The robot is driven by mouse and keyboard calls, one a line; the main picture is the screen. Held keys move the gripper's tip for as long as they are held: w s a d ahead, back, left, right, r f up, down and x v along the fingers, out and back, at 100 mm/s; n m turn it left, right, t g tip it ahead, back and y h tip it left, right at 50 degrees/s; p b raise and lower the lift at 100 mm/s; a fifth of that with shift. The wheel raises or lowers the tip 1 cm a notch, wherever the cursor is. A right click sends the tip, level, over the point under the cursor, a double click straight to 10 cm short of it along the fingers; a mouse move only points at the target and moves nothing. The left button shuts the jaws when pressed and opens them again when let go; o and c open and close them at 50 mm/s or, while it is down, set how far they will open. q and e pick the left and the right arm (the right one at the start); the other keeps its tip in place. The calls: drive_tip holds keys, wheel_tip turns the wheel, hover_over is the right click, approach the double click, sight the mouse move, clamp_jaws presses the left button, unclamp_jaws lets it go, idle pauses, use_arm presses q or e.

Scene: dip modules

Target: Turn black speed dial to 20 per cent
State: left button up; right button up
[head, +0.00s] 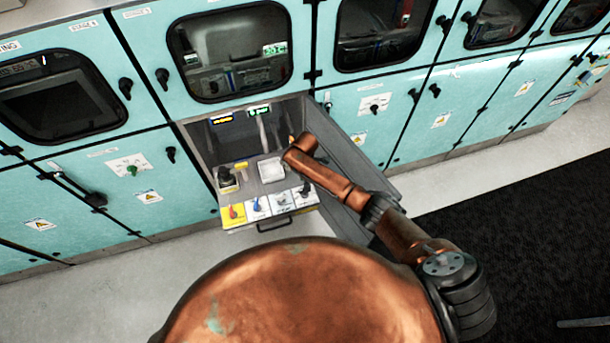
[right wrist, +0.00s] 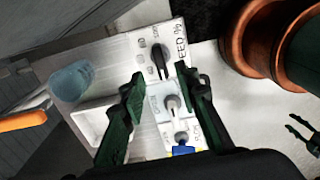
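The black speed dial (right wrist: 158,62) sits at the top of a light panel in the right wrist view, beside lettering that ends in "EED %". It also shows at the right end of the knob row in the head view (head: 304,190). My right gripper (right wrist: 161,78) is open, its dark green fingers spread either side of the panel. The dial lies between and just beyond the fingertips, with no contact visible. In the head view my right arm hides this gripper. A small dark green pair of prongs, apparently my left gripper (right wrist: 299,134), stands apart at the right edge.
A grey knob (right wrist: 172,103) and a blue knob (right wrist: 181,138) follow below the dial. A yellow panel (head: 232,213) stands at the row's left end. The open drawer (head: 350,150) has a white tray (head: 271,170) behind the knobs. Teal cabinets (head: 440,110) line the back.

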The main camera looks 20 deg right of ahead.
wheel_tip(320, 180, up, 6)
idle(0.7)
